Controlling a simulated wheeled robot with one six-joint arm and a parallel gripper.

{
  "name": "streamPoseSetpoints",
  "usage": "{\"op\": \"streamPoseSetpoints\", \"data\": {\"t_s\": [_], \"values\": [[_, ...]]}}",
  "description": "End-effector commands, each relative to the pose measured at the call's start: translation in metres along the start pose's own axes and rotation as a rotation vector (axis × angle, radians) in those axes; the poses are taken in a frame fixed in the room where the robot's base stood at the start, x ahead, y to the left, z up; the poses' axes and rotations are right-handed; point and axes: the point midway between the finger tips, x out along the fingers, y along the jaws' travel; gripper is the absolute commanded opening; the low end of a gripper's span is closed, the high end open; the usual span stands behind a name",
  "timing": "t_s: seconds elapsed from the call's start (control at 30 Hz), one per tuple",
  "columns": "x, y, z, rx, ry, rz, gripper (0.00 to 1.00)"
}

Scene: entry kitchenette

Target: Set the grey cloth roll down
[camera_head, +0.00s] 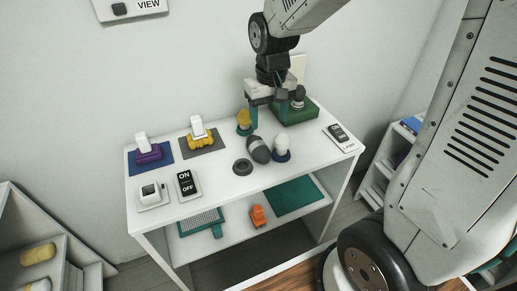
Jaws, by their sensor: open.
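A dark grey rounded roll with a lighter band (259,149), which looks like the grey cloth roll, rests tilted on the white table top (220,190). My gripper (268,122) is above and just behind it, pointing down. Its teal fingers are apart, with nothing seen held between them. I cannot tell whether a finger touches the roll. A white egg-shaped piece in a blue holder (281,147) stands close to the roll's right. A dark round disc (242,167) lies at its front left.
A yellow piece (244,121) stands left of my gripper, and a green box (302,112) behind right. Purple (149,156) and yellow (204,142) items lie on mats at left. Switches stand at front left (187,184) and right (340,138). The front middle is clear.

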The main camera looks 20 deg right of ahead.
Motion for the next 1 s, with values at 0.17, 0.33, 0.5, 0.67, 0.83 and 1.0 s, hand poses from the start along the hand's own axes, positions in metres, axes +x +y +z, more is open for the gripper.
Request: {"op": "streamPoseSetpoints", "data": {"t_s": [0.17, 0.33, 0.5, 0.67, 0.83, 1.0], "values": [[0.053, -0.006, -0.036, -0.001, -0.025, 0.0, 0.62], [0.075, -0.008, -0.05, 0.0, -0.03, 0.001, 0.62], [0.091, -0.008, -0.051, 0.0, -0.032, 0.001, 0.62], [0.109, -0.008, -0.051, 0.0, -0.031, 0.001, 0.62], [0.134, -0.006, -0.05, 0.0, -0.033, 0.001, 0.62], [0.153, -0.006, -0.05, 0.0, -0.031, 0.001, 0.62]]}}
